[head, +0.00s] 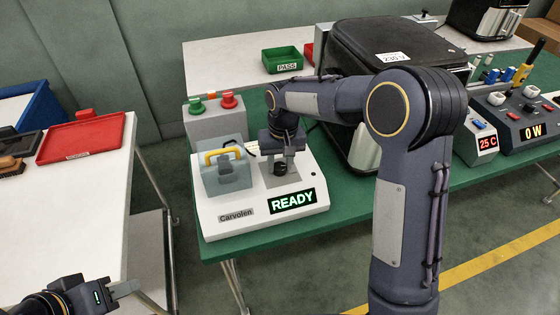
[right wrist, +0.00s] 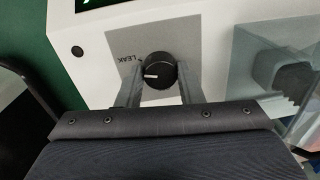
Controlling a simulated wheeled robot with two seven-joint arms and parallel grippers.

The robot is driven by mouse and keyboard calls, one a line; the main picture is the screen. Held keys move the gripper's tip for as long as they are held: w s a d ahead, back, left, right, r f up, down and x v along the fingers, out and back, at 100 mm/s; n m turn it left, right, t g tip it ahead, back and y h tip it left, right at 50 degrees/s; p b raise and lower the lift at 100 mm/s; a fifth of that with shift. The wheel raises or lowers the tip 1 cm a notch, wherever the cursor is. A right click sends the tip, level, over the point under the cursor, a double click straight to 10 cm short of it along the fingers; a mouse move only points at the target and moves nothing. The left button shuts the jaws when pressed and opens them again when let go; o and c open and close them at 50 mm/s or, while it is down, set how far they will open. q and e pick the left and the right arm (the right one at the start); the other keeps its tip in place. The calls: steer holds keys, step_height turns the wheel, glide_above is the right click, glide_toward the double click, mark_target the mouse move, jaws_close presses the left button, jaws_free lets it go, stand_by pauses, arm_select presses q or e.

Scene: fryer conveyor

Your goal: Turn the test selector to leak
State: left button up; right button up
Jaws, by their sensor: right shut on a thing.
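The test selector is a round black knob (right wrist: 160,70) with a white pointer line, on a grey panel of the white tester (head: 240,222). In the right wrist view the word LEAK (right wrist: 130,57) is printed at the knob's left, and the pointer points left, near that word. Other markings are not visible. My right gripper (right wrist: 160,85) has a finger on either side of the knob and is shut on it; in the head view it comes down over the knob (head: 281,168). My left gripper (head: 124,289) is at the bottom left, away from the tester; its finger gap is unclear.
The tester's display (head: 293,201) reads READY. A clear cover with a yellow handle (head: 222,154) stands left of the knob. Behind are a grey box with green and red buttons (head: 228,100) and a black fryer (head: 385,50). A red tray (head: 84,137) lies on the left table.

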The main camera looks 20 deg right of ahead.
mark_target(281, 165)
steer(key=shift+m, duration=1.6)
steer(key=o, duration=1)
steer(key=shift+c, duration=0.2)
steer(key=r, duration=0.7)
steer(key=shift+d, duration=0.2)
steer(key=shift+r, duration=0.45)
